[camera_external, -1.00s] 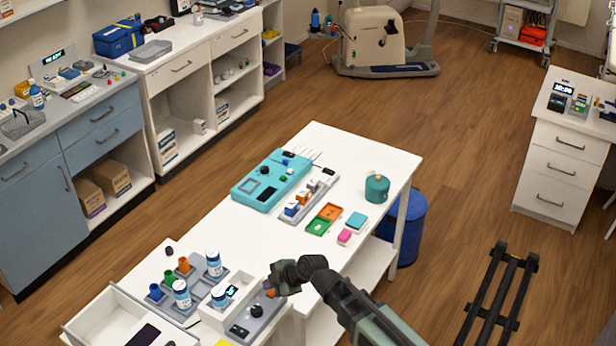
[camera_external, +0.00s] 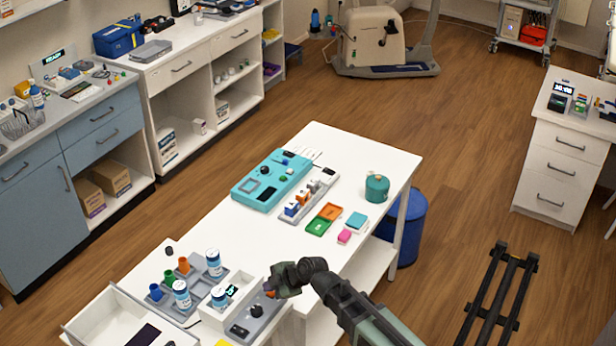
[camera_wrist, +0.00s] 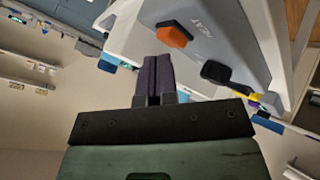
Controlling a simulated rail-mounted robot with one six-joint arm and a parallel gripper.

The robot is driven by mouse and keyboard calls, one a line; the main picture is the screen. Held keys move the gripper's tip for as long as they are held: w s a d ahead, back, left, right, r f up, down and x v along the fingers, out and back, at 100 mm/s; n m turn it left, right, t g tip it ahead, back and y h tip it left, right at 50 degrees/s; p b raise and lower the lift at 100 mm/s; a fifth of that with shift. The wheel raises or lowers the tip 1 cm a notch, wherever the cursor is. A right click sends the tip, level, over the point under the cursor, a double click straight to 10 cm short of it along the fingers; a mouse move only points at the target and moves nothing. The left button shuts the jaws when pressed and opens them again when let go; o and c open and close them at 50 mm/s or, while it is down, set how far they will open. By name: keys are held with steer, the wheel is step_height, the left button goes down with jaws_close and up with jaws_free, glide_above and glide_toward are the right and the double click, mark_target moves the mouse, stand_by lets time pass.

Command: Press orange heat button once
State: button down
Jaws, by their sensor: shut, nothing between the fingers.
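The orange heat button (camera_wrist: 174,36) is a small six-sided button on a grey panel (camera_wrist: 200,47), beside the printed word HEAT. A black knob (camera_wrist: 215,72) sits on the same panel. In the wrist view my gripper (camera_wrist: 157,60) has its two dark fingers together and empty, with the tips just below and left of the button. I cannot tell whether they touch it. In the external view my gripper (camera_external: 273,288) is over the far right end of the grey panel (camera_external: 262,318), where a bit of orange (camera_external: 270,294) shows beside it and the rest is hidden.
Left of the panel, a grey tray (camera_external: 205,282) holds white-and-blue bottles and coloured cups. Farther along the white table (camera_external: 350,150) are a teal device (camera_external: 271,180) and a teal pot (camera_external: 377,187).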

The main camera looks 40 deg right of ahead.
mark_target(271, 294)
steer(key=shift+f+b, duration=0.4)
steer(key=shift+b, duration=0.05)
stand_by(0.5)
stand_by(0.3)
steer(key=shift+r+p, duration=0.85)
step_height(271, 294, up, 5)
steer(key=p, duration=0.5)
steer(key=shift+r, duration=0.15)
